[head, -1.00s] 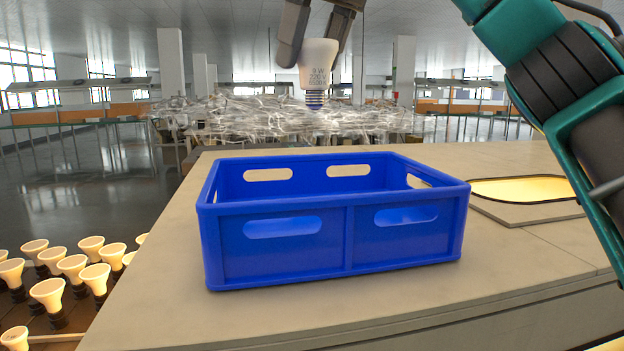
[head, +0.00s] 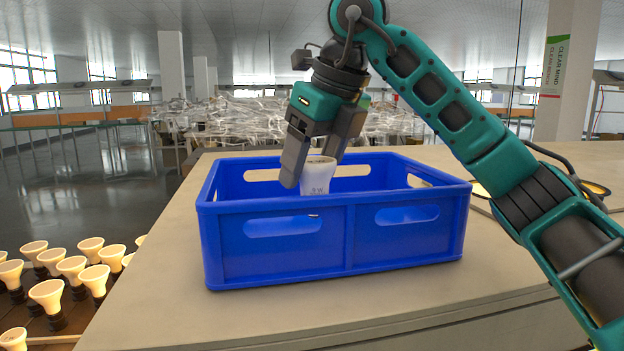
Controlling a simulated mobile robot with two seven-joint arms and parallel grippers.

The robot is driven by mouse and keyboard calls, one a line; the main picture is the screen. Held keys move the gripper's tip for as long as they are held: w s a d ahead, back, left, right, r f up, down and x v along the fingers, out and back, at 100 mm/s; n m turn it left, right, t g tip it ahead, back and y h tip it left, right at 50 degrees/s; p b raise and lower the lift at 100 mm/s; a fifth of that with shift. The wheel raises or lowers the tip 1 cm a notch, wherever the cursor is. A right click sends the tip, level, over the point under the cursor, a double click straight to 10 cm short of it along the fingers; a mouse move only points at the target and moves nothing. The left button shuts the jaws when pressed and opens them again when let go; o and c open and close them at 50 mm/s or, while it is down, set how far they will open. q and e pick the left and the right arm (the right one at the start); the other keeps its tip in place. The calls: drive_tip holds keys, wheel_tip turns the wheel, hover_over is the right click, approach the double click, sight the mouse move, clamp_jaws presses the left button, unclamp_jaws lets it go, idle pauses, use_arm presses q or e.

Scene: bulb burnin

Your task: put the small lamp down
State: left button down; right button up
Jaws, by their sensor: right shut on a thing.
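The small lamp (head: 318,178) is white with print on its side, its wide end up. My right gripper (head: 310,172) is shut on it from above, its two dark fingers on either side. The lamp's lower part is inside the blue crate (head: 278,248), hidden behind the front wall. I cannot tell whether it touches the crate's floor. The crate stands on a grey table (head: 150,300). My left gripper is not in view.
Several lit lamps (head: 46,293) stand in rows at the lower left, beside the table. A lit opening in the tabletop, right of the crate, is partly covered by my right arm. The table in front of the crate is clear.

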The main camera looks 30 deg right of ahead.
wheel_tip(320, 180, down, 2)
drive_tip(key=shift+f, duration=0.1)
drive_tip(key=o, duration=1.1)
drive_tip(key=shift+c, duration=0.2)
drive_tip(key=shift+r, duration=0.2)
drive_tip(key=v, duration=1.1)
drive_tip(key=shift+r+p, duration=0.4)
drive_tip(key=shift+s, duration=0.1)
